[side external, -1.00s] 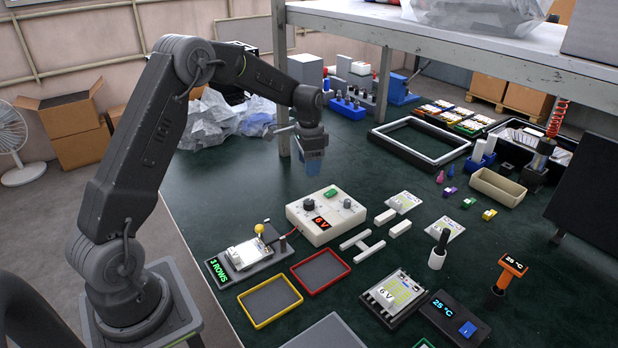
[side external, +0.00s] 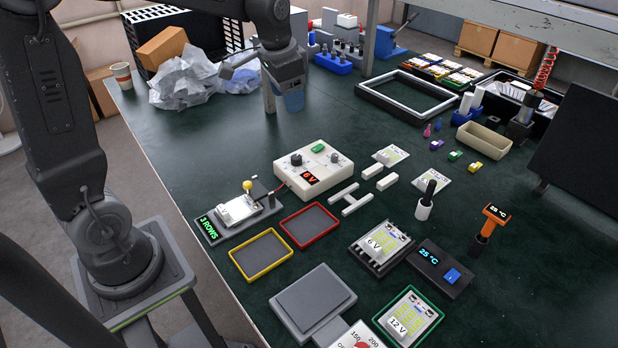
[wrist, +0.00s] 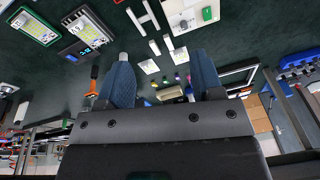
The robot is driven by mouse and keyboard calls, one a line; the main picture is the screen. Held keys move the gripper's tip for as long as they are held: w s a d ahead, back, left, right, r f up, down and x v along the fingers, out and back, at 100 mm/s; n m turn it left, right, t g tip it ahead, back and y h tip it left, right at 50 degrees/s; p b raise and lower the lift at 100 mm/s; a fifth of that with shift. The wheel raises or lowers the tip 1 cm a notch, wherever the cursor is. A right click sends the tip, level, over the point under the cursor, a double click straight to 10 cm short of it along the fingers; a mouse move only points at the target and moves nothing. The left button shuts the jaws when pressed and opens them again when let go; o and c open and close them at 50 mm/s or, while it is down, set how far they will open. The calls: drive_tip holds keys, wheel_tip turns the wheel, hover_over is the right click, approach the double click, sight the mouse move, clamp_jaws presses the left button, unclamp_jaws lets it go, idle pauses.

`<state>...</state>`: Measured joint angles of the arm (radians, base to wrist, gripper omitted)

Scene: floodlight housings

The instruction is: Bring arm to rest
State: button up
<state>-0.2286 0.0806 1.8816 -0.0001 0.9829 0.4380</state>
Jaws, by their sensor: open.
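My gripper (side external: 290,100) hangs in the air above the back part of the dark green table, behind the cream power supply box (side external: 312,168) that reads 6 V. Its two blue fingers point down and hold nothing that I can see. In the wrist view, the fingers of my gripper (wrist: 163,82) stand apart, with bare table and small distant parts showing between them. A housing (side external: 240,211) sits in the dark fixture marked 3 ROWS, with a yellow ball-topped lever beside it. Another housing marked 6 V (side external: 380,243) and one marked 12 V (side external: 407,316) lie at the front right.
A yellow-rimmed tray (side external: 261,234) and a red-rimmed tray (side external: 309,205) look empty. A black-and-white frame (side external: 372,90), a beige bin (side external: 484,139) and a shelf post (side external: 370,35) stand behind. Crumpled plastic (side external: 183,80) lies at the back left.

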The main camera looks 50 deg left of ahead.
drive_tip(key=s+d+r+n+t, duration=0.1)
drive_tip(key=s+d, duration=0.3)
drive_tip(key=s, duration=0.5)
drive_tip(key=s+d+r+n+t, duration=0.1)
drive_tip(key=s+d, duration=0.4)
drive_tip(key=s, duration=0.5)
drive_tip(key=shift+t, duration=0.7)
drive_tip(key=shift+c, duration=0.4)
idle(3.7)
